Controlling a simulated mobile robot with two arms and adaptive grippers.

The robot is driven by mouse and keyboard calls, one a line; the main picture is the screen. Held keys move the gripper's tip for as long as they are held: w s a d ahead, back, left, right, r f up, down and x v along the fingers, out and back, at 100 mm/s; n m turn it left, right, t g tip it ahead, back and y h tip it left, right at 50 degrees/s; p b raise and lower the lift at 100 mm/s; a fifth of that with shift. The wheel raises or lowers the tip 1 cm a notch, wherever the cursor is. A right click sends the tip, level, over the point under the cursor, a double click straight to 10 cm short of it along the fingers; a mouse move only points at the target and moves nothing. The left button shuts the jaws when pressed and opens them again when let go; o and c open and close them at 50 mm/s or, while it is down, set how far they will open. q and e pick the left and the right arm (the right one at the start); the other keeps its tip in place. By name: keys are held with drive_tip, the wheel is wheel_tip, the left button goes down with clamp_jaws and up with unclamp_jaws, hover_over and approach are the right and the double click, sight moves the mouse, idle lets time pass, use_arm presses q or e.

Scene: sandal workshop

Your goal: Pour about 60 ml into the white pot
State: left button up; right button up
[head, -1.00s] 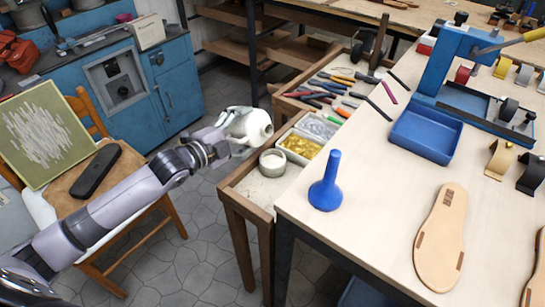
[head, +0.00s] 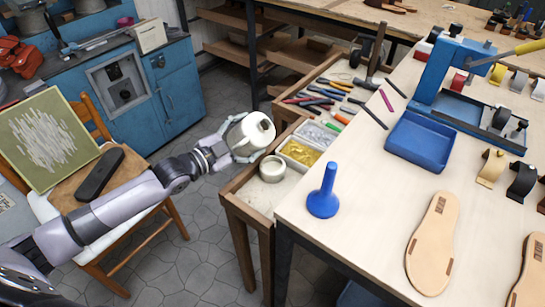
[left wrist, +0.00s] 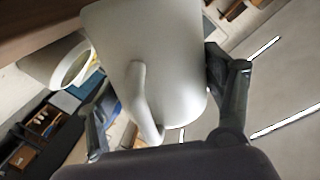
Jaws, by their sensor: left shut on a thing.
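My left gripper (head: 222,156) is shut on a white jug with a handle (head: 247,139). The jug is tilted, its round top end turned to the right, above and a little left of the white pot. The jug (left wrist: 170,70) fills the middle of the left wrist view, between the fingers. The white pot (head: 272,172) stands upright and open in the shallow wooden tray-table. It also shows at the left of the left wrist view (left wrist: 48,66). The jug and pot look apart. No stream of liquid shows, and I cannot tell the pot's content. My right gripper is not in view.
A white bin of yellow pieces (head: 299,152) and several tools lie behind the pot. A chair (head: 178,214) is at the left.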

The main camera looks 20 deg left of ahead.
use_arm(q)
drive_tip(key=shift+w+a+r+n+b, duration=0.15)
drive_tip(key=shift+a+r+n+b, duration=0.1)
drive_tip(key=shift+n+b, duration=0.4)
drive_tip(key=n+b, duration=0.1)
drive_tip(key=a+n+b, duration=0.1)
drive_tip(key=n+h, duration=0.1)
drive_tip(key=n, duration=0.1)
drive_tip(key=shift+w+a+f+b, duration=0.25)
drive_tip(key=shift+w+f+b, duration=0.05)
drive_tip(key=shift+f+b, duration=0.1)
drive_tip(key=shift+a+r+n+t, duration=0.1)
drive_tip(key=shift+r+n+t, duration=0.2)
drive_tip(key=shift+r+n, duration=0.05)
drive_tip(key=shift+a+r+n, duration=0.15)
drive_tip(key=shift+r+n, duration=0.2)
drive_tip(key=shift+n, duration=0.35)
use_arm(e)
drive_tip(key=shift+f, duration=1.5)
use_arm(q)
drive_tip(key=shift+w, duration=0.1)
